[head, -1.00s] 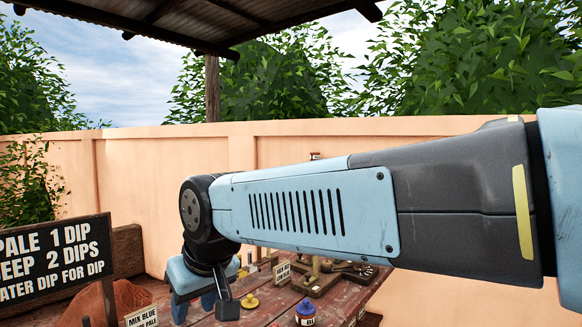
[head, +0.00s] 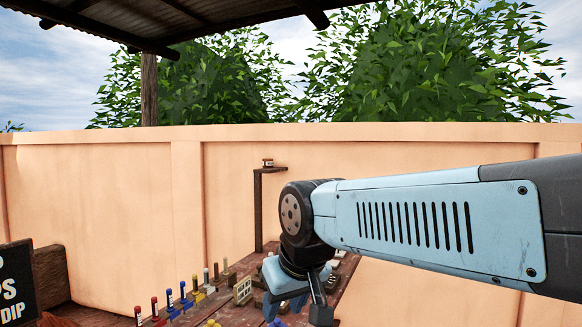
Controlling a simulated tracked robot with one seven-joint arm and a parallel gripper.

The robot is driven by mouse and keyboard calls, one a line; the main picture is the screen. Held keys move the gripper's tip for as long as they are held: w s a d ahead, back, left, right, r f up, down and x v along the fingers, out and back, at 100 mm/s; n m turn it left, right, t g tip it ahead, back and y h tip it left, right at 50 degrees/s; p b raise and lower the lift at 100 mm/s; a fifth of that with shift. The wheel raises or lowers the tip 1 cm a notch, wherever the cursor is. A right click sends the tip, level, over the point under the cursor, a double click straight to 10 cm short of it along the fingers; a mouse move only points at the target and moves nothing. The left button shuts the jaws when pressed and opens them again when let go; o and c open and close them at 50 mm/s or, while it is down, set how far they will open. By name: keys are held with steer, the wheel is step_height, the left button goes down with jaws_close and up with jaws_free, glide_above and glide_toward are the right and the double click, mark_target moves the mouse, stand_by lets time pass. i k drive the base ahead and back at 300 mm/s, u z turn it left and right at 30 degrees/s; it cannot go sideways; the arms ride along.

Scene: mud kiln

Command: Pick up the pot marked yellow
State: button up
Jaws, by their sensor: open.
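I cannot make out a pot marked yellow for certain. A small yellow piece (head: 211,323) shows at the bottom edge on the table, mostly cut off.
A row of colored brushes or pegs (head: 183,297) stands along the table's left side. A small lettered card (head: 242,290) stands just left of my gripper. A black sign (head: 17,284) is at far left. A clay-colored wall (head: 100,210) closes the back.

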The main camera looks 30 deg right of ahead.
mark_target(267, 162)
steer(key=z, duration=0.6)
steer(key=i, duration=0.2)
steer(key=z, duration=1.5)
steer(key=i, duration=4.25)
steer(key=u, duration=0.65)
